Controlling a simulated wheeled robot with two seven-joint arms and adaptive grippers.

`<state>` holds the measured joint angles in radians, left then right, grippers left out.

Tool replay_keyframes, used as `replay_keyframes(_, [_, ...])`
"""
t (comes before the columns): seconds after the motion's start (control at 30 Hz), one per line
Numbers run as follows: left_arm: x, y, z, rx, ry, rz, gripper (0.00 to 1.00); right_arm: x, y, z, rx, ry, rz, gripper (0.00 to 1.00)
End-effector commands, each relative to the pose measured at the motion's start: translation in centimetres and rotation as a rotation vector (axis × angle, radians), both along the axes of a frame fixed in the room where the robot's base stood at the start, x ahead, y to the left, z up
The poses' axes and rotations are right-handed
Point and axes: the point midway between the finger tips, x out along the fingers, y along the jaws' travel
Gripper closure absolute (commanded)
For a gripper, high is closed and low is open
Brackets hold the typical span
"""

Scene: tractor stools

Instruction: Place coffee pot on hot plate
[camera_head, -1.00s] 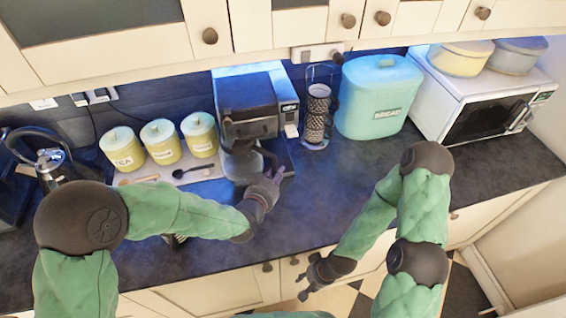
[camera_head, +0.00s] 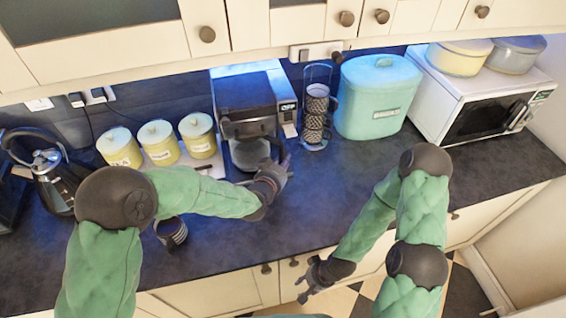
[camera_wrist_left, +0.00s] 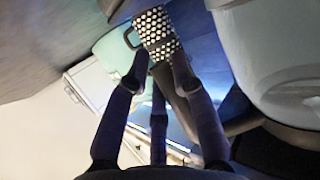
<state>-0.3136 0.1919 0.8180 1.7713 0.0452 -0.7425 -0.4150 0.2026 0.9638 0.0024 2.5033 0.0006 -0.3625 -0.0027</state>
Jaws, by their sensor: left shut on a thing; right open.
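The coffee maker (camera_head: 246,95), dark on top with silver sides, stands against the back wall in the head view. The coffee pot (camera_head: 248,153) is under its brewing head, with its handle toward the right. My left gripper (camera_head: 274,173) is shut on the pot's handle. In the left wrist view, my fingers (camera_wrist_left: 158,95) are around the dark handle, and the pale body of the pot (camera_wrist_left: 285,60) fills the right side. The hot plate is mostly hidden by the pot, and I cannot tell whether they touch. My right gripper (camera_head: 316,277) is open and empty by the counter's front edge.
Right of the machine are a rack of patterned mugs (camera_head: 316,115), a turquoise bread bin (camera_head: 378,95) and a microwave (camera_head: 485,110). Several yellow canisters (camera_head: 160,143) and a kettle (camera_head: 50,170) are at left. A mug (camera_head: 172,232) sits beside my left arm. The counter's right-hand front is clear.

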Motion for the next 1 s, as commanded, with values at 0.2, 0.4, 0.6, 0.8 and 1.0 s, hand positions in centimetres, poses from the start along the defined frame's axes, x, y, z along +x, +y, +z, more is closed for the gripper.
replay_keyframes(0.2, [0.0, 0.0, -0.2, 0.0, 0.0, 0.0, 0.55, 0.0, 0.0, -0.3, 0.0, 0.0, 0.0, 0.59])
replay_keyframes(0.4, [0.0, 0.0, -0.2, 0.0, 0.0, 0.0, 0.51, 0.0, 0.0, -0.2, 0.0, 0.0, 0.0, 0.59])
replay_keyframes(0.6, [0.0, 0.0, 0.0, 0.0, 0.0, 0.0, 0.51, 0.0, 0.0, -0.1, 0.0, 0.0, 0.0, 0.59])
replay_keyframes(0.8, [-1.5, 0.7, 0.8, -0.001, -0.002, 0.001, 0.51, 0.0, 0.0, 0.4, 0.0, 0.0, 0.0, 0.59])
replay_keyframes(1.0, [-4.6, 2.1, 2.0, 0.0, -0.001, 0.001, 0.51, 0.0, 0.0, 0.9, 0.0, 0.0, 0.0, 0.59])
